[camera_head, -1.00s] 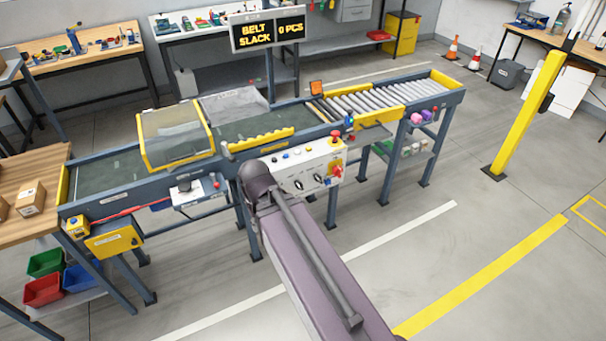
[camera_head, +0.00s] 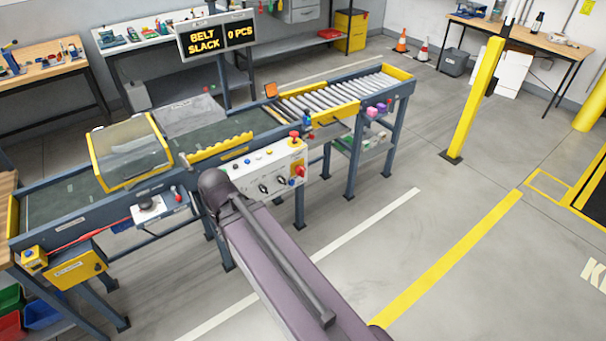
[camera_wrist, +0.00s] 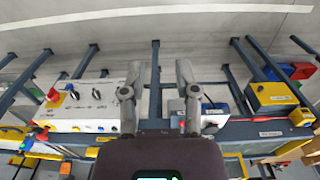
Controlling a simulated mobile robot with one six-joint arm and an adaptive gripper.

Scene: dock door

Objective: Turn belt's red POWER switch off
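The white control panel (camera_head: 240,178) is on the near side of the belt conveyor (camera_head: 77,192). Near its right end is a red switch on a yellow plate (camera_head: 299,171). In the wrist view, where the scene looks inverted, the panel (camera_wrist: 85,118) is at left and the red switch on yellow (camera_wrist: 54,97) near its left end. My gripper (camera_wrist: 159,68) is open and empty, its two fingers spread wide, to the right of that switch in the picture and apart from it. In the head view my arm hides the gripper and the panel's lower left.
A red button (camera_head: 294,135) stands on top near the panel's right end. A smaller box with a dark round knob (camera_head: 147,205) hangs left of the panel. A hanging sign (camera_head: 216,37) reads BELT SLACK, 0 PCS. A yellow post (camera_head: 474,105) stands right; the floor between is clear.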

